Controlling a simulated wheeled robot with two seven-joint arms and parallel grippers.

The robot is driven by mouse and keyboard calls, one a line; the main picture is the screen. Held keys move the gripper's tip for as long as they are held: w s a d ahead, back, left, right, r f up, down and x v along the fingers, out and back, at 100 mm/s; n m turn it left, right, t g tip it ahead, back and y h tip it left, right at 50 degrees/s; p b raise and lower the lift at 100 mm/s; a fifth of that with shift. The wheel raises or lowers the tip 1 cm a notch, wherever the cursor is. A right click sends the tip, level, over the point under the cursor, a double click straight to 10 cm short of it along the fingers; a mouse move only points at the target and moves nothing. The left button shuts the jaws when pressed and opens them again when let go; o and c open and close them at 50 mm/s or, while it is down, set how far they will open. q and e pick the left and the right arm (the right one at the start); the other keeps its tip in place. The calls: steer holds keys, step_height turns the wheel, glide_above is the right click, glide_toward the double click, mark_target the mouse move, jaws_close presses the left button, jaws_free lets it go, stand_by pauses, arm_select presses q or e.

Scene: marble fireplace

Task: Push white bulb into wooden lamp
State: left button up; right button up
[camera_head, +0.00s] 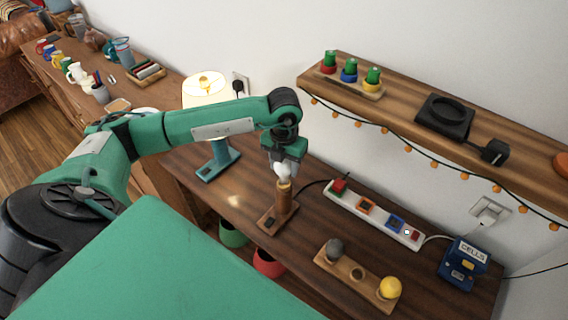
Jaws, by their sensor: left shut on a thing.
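The wooden lamp (283,207) stands upright on the dark wooden table, with a brass-coloured socket at its top. The white bulb (282,170) is right above the socket, upright; I cannot tell how deep it sits in it. My left gripper (283,163) points down and is shut on the white bulb, directly over the lamp. The fingers hide the upper part of the bulb. My right gripper is not in view.
A wooden holder (334,271) with a grey bulb and a yellow bulb stands front right. A white power strip (376,215) lies behind the lamp. A lit teal lamp (219,160) stands left. A blue box (464,263) is far right. A shelf (410,118) overhangs the back.

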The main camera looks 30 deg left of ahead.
arm_select(q)
steer(key=shift+f+b, duration=0.85)
steer(key=shift+f, duration=0.2)
stand_by(0.7)
steer(key=shift+f+b, duration=0.1)
steer(key=shift+b, duration=0.35)
steer(key=shift+f, duration=0.15)
stand_by(1.4)
steer(key=o, duration=1.1)
steer(key=shift+c, duration=0.2)
